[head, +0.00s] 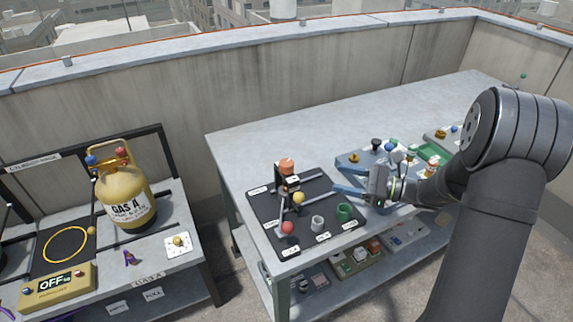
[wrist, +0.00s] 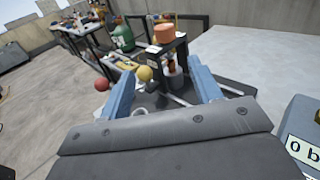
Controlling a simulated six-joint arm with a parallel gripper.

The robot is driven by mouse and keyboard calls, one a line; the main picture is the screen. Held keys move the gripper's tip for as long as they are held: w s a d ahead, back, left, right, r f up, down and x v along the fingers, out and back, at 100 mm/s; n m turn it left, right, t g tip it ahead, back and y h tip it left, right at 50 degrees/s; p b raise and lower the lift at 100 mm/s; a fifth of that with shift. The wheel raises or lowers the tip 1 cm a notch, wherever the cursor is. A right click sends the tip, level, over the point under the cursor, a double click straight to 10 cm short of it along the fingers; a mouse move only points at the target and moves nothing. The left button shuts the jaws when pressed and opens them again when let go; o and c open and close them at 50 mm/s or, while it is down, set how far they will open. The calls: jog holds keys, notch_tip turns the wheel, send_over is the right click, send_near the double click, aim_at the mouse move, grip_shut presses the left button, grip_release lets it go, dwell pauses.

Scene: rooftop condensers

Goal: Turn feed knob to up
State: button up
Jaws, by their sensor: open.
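A dark panel (head: 262,212) lies on the grey bench, with small white labels too small to read. On it stand a post with an orange cap (head: 287,166), a yellow ball knob (head: 299,197) and a red ball knob (head: 288,228). I cannot tell which is the feed knob. My gripper (head: 337,181) is open, its blue fingers pointing left toward the panel, apart from the knobs. In the wrist view, the yellow ball (wrist: 145,73) and orange cap (wrist: 165,33) appear between and beyond the fingers; the red ball (wrist: 102,84) is left of them.
A grey cup (head: 317,223) and a green cup (head: 344,211) stand at the panel's right front. Another panel with several knobs lies under and behind my gripper. A yellow gas cylinder (head: 125,190) stands on the left bench. The back of the bench (head: 290,122) is clear.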

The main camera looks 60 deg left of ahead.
jog(key=m, duration=0.1)
send_near(287, 162)
jog(key=shift+t+y, duration=0.3)
jog(key=shift+y, duration=0.1)
jog(key=x, duration=0.6)
jog(key=f+x, duration=0.1)
jog(key=x, duration=0.3)
jog(key=shift+s+d, duration=0.25)
jog(key=shift+s, duration=0.1)
jog(key=c, duration=1)
jog(key=shift+o, duration=0.2)
